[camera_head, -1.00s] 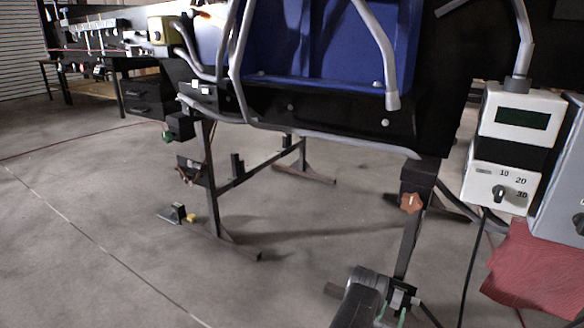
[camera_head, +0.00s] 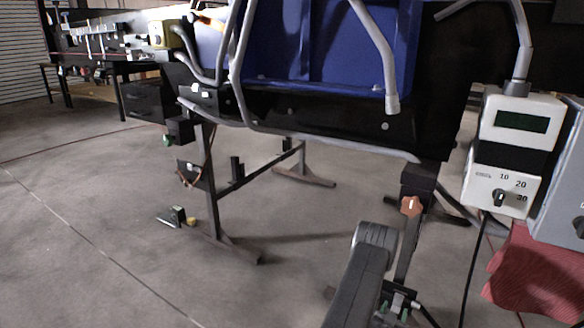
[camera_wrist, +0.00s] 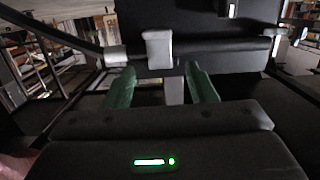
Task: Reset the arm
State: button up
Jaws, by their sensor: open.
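My gripper (camera_wrist: 161,85) shows in the wrist view with two green fingers, standing well apart. Nothing is held between the fingers. Behind the fingers in that view are a dark bar and a pale block (camera_wrist: 158,48). In the head view, my grey arm rises at the bottom, right of centre, in front of the lower frame of the conveyor (camera_head: 300,135).
The conveyor's blue panel (camera_head: 285,45) and bent grey tubes stand ahead. A white control box (camera_head: 515,120) with a dial and a red cloth (camera_head: 535,275) are at the right. Dark legs stand on the floor. Open concrete floor (camera_head: 90,230) lies at the left.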

jog(key=shift+w+d+r+g+y, duration=0.2)
jog(key=shift+r+g+y, duration=0.55)
jog(key=shift+r+g, duration=0.45)
jog(key=shift+w+d+r+g+y, duration=0.15)
jog(key=shift+r+g+y, duration=0.7)
jog(key=shift+g, duration=0.65)
jog(key=shift+a+r, duration=0.1)
jog(key=shift+r, duration=0.1)
